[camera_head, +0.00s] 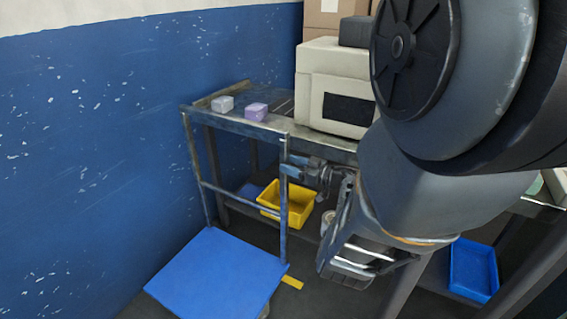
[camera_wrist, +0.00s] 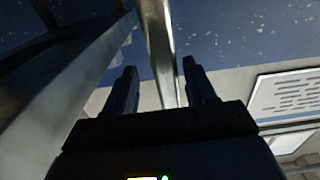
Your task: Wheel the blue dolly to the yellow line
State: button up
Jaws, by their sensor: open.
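The blue dolly has a flat blue deck (camera_head: 215,278) low at the bottom left of the head view and a worn grey tube handle (camera_head: 284,205) rising at its far side. A short yellow line (camera_head: 292,282) shows on the floor by the deck's right corner. My gripper (camera_head: 290,165) is at the handle's right upright, below its top bar. In the wrist view my gripper (camera_wrist: 160,70) is open, with a metal post (camera_wrist: 160,40) between its two fingers. Contact with the post cannot be told. The dolly's wheels are hidden under the deck.
A workbench (camera_head: 225,105) stands behind the handle with a cream machine (camera_head: 335,85) and small boxes (camera_head: 256,111). A yellow bin (camera_head: 290,203) and a blue bin (camera_head: 473,268) sit below. A blue wall (camera_head: 90,150) closes the left side.

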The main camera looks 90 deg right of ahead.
jog(key=shift+v, duration=1.8)
